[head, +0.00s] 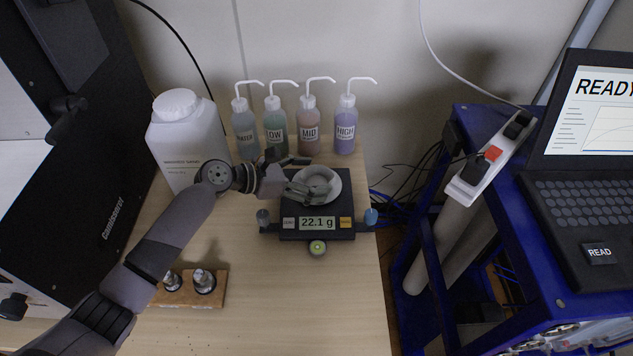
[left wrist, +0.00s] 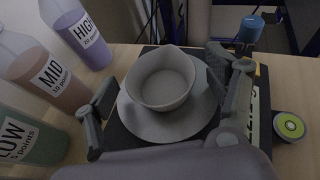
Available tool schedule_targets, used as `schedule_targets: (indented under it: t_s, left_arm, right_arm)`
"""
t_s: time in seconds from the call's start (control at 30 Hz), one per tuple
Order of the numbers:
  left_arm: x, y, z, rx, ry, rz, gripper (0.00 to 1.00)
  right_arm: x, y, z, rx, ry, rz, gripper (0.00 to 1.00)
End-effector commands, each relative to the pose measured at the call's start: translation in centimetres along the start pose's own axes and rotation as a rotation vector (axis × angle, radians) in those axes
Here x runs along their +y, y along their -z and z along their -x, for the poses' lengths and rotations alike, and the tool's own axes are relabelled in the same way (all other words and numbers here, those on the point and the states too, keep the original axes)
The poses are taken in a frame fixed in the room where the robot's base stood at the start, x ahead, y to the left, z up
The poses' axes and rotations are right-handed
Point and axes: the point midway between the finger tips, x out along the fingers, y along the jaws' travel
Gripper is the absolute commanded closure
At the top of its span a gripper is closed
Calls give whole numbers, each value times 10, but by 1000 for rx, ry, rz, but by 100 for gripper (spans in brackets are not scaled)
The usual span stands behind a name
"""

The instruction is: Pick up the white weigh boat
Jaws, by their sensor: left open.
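The white weigh boat (head: 316,182) is a small round cup on the round pan (head: 335,194) of a black balance (head: 290,222) that reads 22.1 g. In the left wrist view the weigh boat (left wrist: 161,80) sits upright near the middle of the pan (left wrist: 153,125). My left gripper (head: 308,175) reaches in from the left over the pan. In the left wrist view its open fingers (left wrist: 162,88) are on either side of the boat, with gaps between them and it. My right gripper is in neither view.
Wash bottles labelled LOW (head: 275,127), MID (head: 309,125) and HIGH (head: 345,125) stand behind the balance. A large white jug (head: 188,142) stands left. A wooden block (head: 215,293) with metal pieces lies front left. The front right bench is clear. A blue cart (head: 480,240) with a laptop stands right.

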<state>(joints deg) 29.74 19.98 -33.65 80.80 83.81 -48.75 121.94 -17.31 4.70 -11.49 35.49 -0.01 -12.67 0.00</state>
Motion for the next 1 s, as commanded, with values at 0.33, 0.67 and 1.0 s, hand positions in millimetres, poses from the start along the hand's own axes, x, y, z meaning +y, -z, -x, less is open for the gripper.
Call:
schedule_targets:
  t_s: [0.33,0.67,1.0]
  left_arm:
    - [0,0,0,0,0,0,43]
    - [0,0,0,0,0,0,60]
    - [0,-9,4,-1,-1,-1,60]
  right_arm:
    - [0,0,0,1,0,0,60]
    - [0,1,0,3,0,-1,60]
    - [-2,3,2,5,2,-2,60]
